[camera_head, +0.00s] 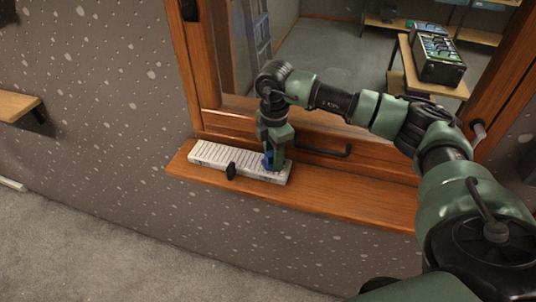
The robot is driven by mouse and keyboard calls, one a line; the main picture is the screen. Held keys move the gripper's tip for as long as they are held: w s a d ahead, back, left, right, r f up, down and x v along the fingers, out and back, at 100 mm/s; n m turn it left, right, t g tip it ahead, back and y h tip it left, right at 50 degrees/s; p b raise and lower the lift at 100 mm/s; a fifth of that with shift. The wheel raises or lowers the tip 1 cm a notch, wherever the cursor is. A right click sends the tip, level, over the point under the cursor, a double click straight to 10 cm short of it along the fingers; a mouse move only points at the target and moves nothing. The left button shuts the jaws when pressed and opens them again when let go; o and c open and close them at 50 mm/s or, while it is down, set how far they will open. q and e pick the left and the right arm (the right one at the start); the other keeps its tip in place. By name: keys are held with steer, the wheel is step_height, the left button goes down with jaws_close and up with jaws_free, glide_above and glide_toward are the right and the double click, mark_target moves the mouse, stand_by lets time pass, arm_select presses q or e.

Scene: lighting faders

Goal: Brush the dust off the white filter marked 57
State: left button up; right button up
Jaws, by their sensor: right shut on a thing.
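A long white slotted panel (225,158) lies on the wooden ledge below the window. Its marks are too small to read, so I cannot tell whether a 57 is on it, and dust cannot be made out. My right gripper (270,158) points down over the panel's right end. It is shut on a small blue thing (268,161), which is mostly hidden between the fingers; I cannot tell if it is a brush. The blue thing is at or very close to the panel's surface. My left gripper is out of view.
The wooden ledge (350,196) is clear to the right. A black handle (322,151) juts from the window frame just right of my gripper. Behind the glass, a dark console (437,58) sits on a table.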

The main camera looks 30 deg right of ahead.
steer(key=shift+w+r+p, duration=0.1)
steer(key=shift+r+p, duration=1.1)
steer(key=shift+r, duration=1.75)
steer(key=shift+r, duration=0.1)
steer(key=shift+r, duration=1.45)
